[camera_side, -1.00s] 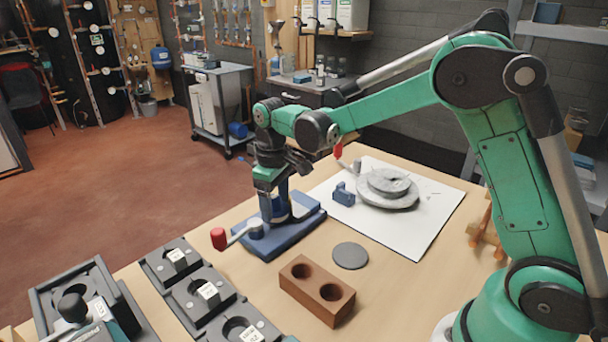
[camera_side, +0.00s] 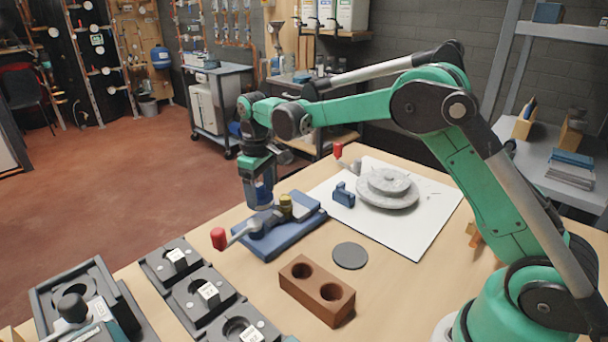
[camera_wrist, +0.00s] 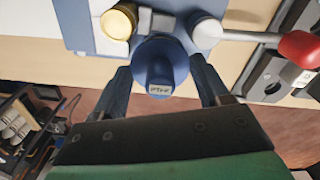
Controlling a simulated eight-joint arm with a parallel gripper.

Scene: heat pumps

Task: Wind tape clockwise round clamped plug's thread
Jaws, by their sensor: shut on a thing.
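My gripper (camera_side: 257,180) is shut on a blue tape holder (camera_side: 261,194), held just left of the clamp and above its level. In the wrist view the holder (camera_wrist: 160,62) sits between both fingers (camera_wrist: 162,80) and shows a PTFE label. The brass-coloured plug (camera_side: 286,204) stands upright in the clamp on the blue base (camera_side: 292,237). In the wrist view the plug (camera_wrist: 117,22) is up and left of the holder, apart from it. I cannot tell whether tape is on the plug's thread. The clamp's handle has a red grip (camera_side: 218,238).
A brown block with two holes (camera_side: 317,290) and a grey disc (camera_side: 350,256) lie in front. A white sheet (camera_side: 432,212) carries a grey round part (camera_side: 388,187) and a small blue item (camera_side: 343,194). Dark trays (camera_side: 208,294) stand at front left. Another red grip (camera_side: 338,150) rises behind.

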